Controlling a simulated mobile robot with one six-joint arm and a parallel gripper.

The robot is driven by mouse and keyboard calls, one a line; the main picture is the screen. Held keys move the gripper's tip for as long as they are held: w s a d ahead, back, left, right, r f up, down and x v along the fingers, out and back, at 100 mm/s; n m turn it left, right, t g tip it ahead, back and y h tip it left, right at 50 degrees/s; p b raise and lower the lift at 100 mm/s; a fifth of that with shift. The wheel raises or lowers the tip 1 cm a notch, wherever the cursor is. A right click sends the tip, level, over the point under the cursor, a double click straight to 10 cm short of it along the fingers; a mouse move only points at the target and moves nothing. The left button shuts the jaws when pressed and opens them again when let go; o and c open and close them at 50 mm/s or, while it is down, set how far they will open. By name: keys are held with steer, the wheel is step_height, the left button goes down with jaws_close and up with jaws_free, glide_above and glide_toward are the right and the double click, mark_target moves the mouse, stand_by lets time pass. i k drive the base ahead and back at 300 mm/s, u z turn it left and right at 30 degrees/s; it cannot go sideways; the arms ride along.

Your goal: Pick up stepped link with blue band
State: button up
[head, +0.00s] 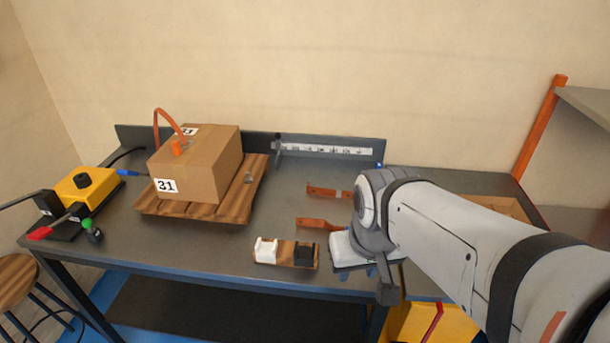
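Two copper-coloured links lie on the grey bench. The far link (322,191) has a pale band near its right part, and its right end is close to my arm. The near link (316,223) runs right until my arm covers it. I see no blue band on the visible part of either link; the covered part may carry one. My gripper (357,270) points down over the front right of the bench, to the right of and nearer than the near link. Its fingers are small and partly hidden, so I cannot tell their opening or what lies beneath.
A wooden block (285,262) with a white and a black holder stands at the front edge. A cardboard box (209,172) marked 31 sits on a slatted wooden board (165,208). A yellow device (88,187) with levers stands left. A ruler (325,149) lines the back rail.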

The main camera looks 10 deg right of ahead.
mark_target(300, 221)
steer(key=u, duration=0.95)
steer(key=k, duration=1)
steer(key=z, duration=0.65)
steer(key=i, duration=1)
steer(key=z, duration=0.05)
